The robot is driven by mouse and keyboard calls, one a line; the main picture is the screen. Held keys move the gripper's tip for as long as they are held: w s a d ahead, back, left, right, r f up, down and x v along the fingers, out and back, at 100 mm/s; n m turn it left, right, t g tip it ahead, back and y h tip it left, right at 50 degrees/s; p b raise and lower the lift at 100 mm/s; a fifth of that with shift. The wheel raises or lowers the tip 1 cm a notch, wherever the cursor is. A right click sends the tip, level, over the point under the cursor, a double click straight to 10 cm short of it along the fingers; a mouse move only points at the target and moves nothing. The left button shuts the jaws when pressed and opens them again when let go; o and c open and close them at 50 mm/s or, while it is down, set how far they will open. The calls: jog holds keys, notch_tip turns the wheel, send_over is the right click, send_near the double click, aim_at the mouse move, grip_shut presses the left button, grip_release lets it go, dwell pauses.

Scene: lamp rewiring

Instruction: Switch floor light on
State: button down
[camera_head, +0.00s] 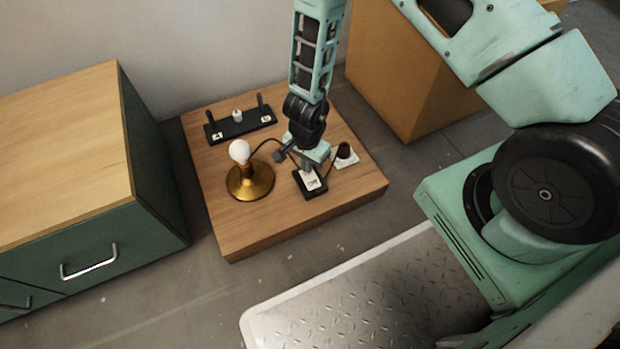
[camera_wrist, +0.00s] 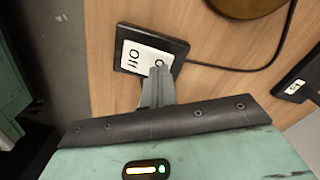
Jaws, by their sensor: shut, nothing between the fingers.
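The lamp (camera_head: 250,183) has a round brass base and a white bulb (camera_head: 239,151) that looks unlit. It stands on a low wooden platform (camera_head: 240,235). A black switch box with a white rocker (camera_head: 310,181) lies to the lamp's right; the wrist view shows the rocker (camera_wrist: 135,57) with "Off" lettering, its other end partly hidden by my fingers. My gripper (camera_head: 307,167) points down over the switch. In the wrist view my gripper (camera_wrist: 158,72) is shut and empty, its fingertips over one end of the rocker. I cannot tell if they touch it.
A black holder with two posts and a white piece (camera_head: 238,116) stands at the platform's back. A white socket with a dark plug (camera_head: 344,155) is right of the switch. Dark cable runs from the lamp. A green cabinet (camera_head: 150,215) stands left, a brown box (camera_head: 395,75) behind right.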

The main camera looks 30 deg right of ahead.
jog(key=shift+f+b, duration=0.35)
jog(key=shift+f, duration=0.2)
notch_tip(320, 180, up, 7)
jog(key=p, duration=0.8)
jog(key=shift+r, duration=0.1)
dwell(0.3)
dwell(0.4)
